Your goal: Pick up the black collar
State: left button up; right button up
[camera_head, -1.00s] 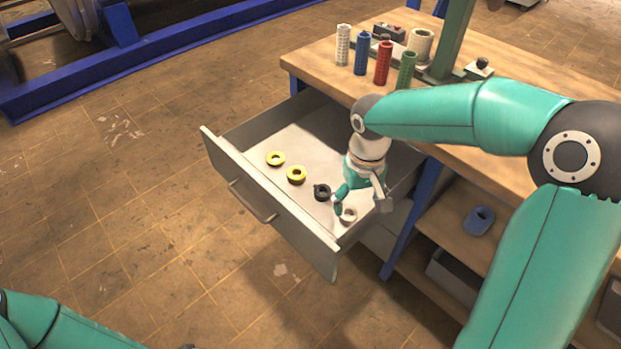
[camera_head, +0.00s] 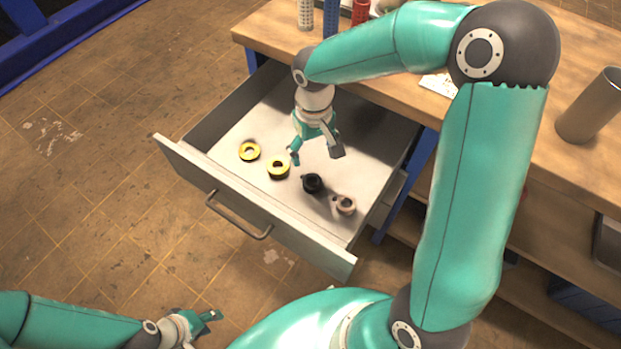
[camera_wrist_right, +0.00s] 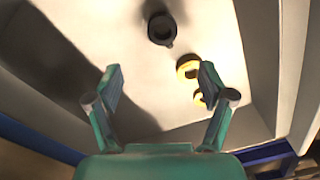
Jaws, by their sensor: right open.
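The black collar (camera_head: 312,184) lies on the floor of the open drawer, between a yellow collar (camera_head: 279,167) and a pale collar (camera_head: 346,205). My right gripper (camera_head: 316,154) is open and empty above the drawer, just behind the black collar in the head view. In the right wrist view the black collar (camera_wrist_right: 162,28) is near the top centre, beyond the open fingertips (camera_wrist_right: 160,72) and apart from them. My left gripper (camera_head: 207,323) is low in the head view, outside the drawer over the floor; its opening is too small to judge.
The drawer (camera_head: 190,172) has raised walls and a front handle (camera_head: 238,218). Another yellow collar (camera_head: 250,151) lies left in it. The workbench (camera_head: 265,30) overhangs the drawer's back and carries a grey cylinder (camera_head: 590,105) at right. The drawer floor left of the gripper is mostly clear.

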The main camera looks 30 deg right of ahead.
send_over(311, 185)
notch_tip(311, 185, down, 7)
jog(key=shift+r+b, duration=0.1)
jog(key=shift+b, duration=0.25)
jog(key=shift+f, duration=2.7)
jog(key=c, duration=1.4)
jog(key=shift+r, duration=0.1)
jog(key=shift+c, duration=0.2)
